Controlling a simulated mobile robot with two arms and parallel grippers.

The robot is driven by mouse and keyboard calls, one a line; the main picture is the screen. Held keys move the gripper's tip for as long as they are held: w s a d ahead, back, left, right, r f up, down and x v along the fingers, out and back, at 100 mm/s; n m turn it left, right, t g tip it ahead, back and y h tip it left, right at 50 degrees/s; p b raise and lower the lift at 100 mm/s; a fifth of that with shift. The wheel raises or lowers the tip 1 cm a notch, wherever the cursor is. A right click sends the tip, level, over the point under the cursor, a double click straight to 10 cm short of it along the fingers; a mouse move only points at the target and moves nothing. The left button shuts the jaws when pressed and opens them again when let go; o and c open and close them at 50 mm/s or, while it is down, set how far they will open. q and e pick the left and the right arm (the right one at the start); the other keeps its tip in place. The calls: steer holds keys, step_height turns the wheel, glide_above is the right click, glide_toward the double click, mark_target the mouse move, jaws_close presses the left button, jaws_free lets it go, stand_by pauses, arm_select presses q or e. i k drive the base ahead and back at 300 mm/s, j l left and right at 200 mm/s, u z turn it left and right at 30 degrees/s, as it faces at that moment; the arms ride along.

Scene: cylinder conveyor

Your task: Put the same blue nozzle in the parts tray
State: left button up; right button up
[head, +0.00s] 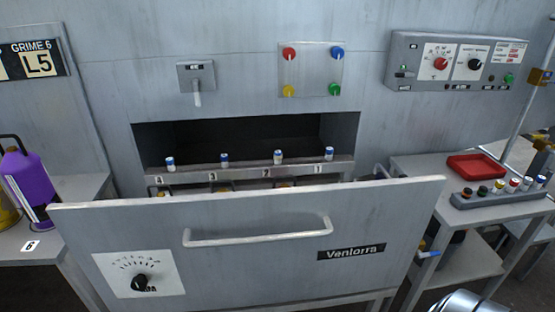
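A blue nozzle (337,53) sits at the top right of a square wall panel (312,72), with a pale stem below its round blue head. Red (289,53), yellow (288,90) and green (334,89) ones fill the panel's other corners. A shallow red tray (477,167), which looks like the parts tray, lies on the right-hand bench; no item shows in it. Another small blue-ended part (428,254) shows low at the right of the front door, partly hidden.
A large grey door (250,270) with a bar handle stands in front of an opening with several white-and-blue capped cylinders on a numbered ledge (250,170). A rack (505,193) of coloured caps stands before the red tray. A purple container (27,180) stands left.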

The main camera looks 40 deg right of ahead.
mark_target(480, 173)
steer(key=z, duration=1.25)
